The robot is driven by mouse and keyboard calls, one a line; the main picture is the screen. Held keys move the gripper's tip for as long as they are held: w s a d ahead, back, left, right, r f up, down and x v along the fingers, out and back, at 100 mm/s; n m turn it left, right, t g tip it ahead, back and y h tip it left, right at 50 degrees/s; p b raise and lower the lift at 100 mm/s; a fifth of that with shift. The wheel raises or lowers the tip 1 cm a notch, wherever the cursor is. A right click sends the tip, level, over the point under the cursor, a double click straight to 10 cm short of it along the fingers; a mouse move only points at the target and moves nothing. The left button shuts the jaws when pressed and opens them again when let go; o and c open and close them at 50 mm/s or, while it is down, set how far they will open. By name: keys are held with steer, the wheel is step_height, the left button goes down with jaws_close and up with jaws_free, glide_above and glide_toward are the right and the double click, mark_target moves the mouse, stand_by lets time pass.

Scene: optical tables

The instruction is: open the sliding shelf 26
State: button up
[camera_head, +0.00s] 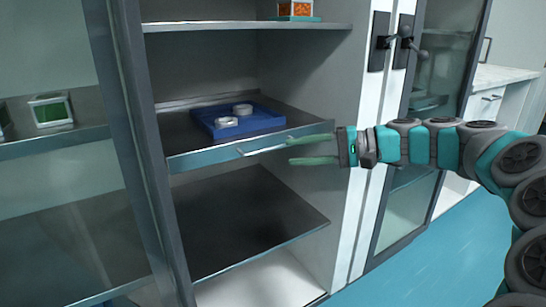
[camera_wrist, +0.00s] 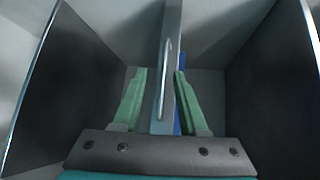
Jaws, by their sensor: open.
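The sliding shelf (camera_head: 205,158) is a dark board with a grey front edge inside a tall cabinet. A thin bar handle (camera_head: 262,149) runs along its front. In the wrist view the shelf front (camera_wrist: 172,30) runs up the middle, with the handle (camera_wrist: 163,85) on it. My gripper (camera_head: 290,150) is at the right end of the shelf front, its green fingers open. In the wrist view the gripper (camera_wrist: 160,74) has one finger on each side of the handle. I see a gap at the left finger; contact cannot be told. The shelf appears to be in line with the cabinet.
A blue tray (camera_head: 205,116) with two white round pieces sits on the shelf. Fixed shelves lie above (camera_head: 220,26) and below (camera_head: 240,215). A cabinet door post (camera_head: 135,110) stands at left. A door with black handles (camera_head: 380,40) is at right. Blue floor (camera_head: 425,250) is clear.

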mark_target(275, 148)
steer(key=shift+y, duration=0.3)
steer(key=w+a, duration=0.1)
steer(key=a, duration=0.1)
steer(key=w+a, duration=0.1)
steer(key=a, duration=0.1)
steer(key=w+a, duration=0.1)
steer(key=a, duration=0.1)
steer(key=shift+a+f, duration=0.15)
steer(key=shift+f, duration=0.25)
jaws_close()
stand_by(1.1)
